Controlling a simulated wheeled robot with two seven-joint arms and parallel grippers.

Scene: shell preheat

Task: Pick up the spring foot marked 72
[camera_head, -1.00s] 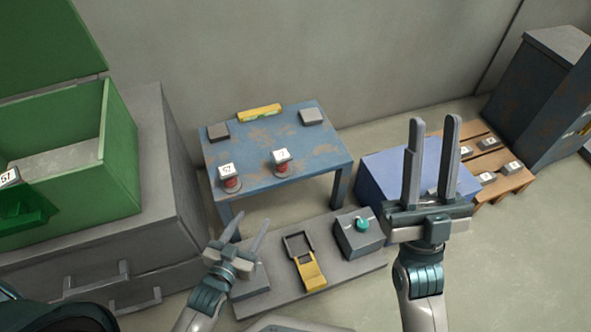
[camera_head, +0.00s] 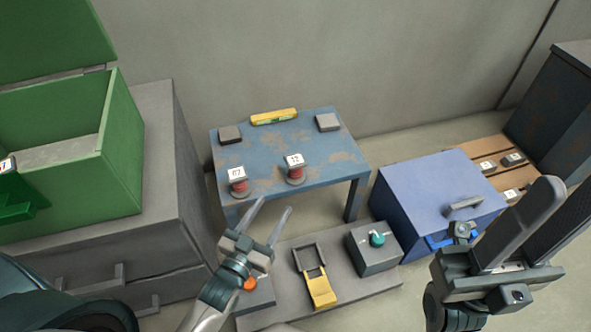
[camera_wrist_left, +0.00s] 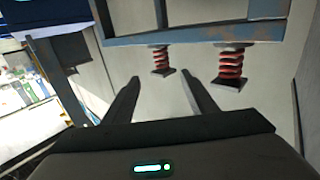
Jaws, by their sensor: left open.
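The spring foot marked 72 (camera_head: 296,173) is a red coil with a white label on top. It stands upright near the front edge of the rusty blue table (camera_head: 262,150). A similar foot (camera_head: 239,187), with a label that looks like 07, stands to its left. My left gripper (camera_head: 276,204) is open and empty, in front of and below the 72 foot, apart from it. The left wrist view shows the table upside down with two red springs; their labels are hidden there. My right gripper (camera_head: 569,194) is open and empty at the right.
A yellow level (camera_head: 274,117) and two grey blocks (camera_head: 230,134) (camera_head: 327,122) lie at the table's back. Below are a yellow-handled clamp (camera_head: 320,287) and a grey box with a teal knob (camera_head: 376,240). A blue box (camera_head: 425,185) stands right, a green bin (camera_head: 122,150) left.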

